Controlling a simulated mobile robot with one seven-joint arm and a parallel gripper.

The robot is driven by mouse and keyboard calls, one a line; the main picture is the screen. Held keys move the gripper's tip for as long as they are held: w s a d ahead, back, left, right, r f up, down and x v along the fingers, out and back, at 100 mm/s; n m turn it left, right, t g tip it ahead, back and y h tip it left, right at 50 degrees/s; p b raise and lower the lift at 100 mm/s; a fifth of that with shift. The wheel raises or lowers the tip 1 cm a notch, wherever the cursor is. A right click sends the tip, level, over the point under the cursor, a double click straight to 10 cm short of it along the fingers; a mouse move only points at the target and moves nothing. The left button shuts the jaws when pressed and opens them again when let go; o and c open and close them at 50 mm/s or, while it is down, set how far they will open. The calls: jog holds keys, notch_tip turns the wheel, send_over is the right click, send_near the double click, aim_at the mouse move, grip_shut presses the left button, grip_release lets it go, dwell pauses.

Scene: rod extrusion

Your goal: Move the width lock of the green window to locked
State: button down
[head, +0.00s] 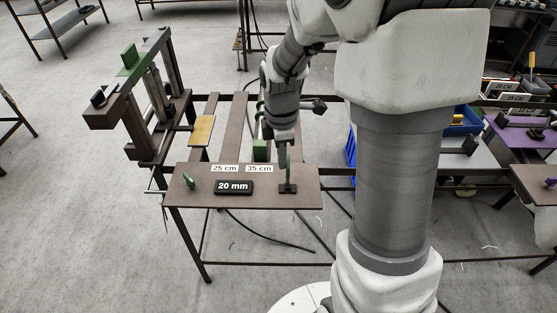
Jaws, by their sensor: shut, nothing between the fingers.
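A brown panel (255,200) at the front of the work frame carries labels reading 25 cm, 35 cm and 20 mm. A small green lever (190,182) stands at its left end. A taller green lever (289,170) rises from a dark base (288,188) at its right. A green block (260,151) sits just behind the panel. Which green part is the width lock, I cannot tell. My gripper (281,160) points down, shut and empty, just left of the taller lever. Whether they touch cannot be told.
A tall brown frame with a green top bar (152,43) stands at the left. A tan plate (202,130) lies on the rails. A blue bin (462,122) and a purple panel (520,133) are at the right. My arm hides part of the middle.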

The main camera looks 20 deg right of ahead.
jog(key=shift+y, duration=0.6)
jog(key=d, duration=0.1)
jog(key=s+d+b, duration=0.1)
jog(key=d, duration=0.1)
jog(key=d+b, duration=0.1)
jog(key=d, duration=0.1)
jog(key=shift+s+d+f, duration=0.2)
jog(key=shift+s+f, duration=0.2)
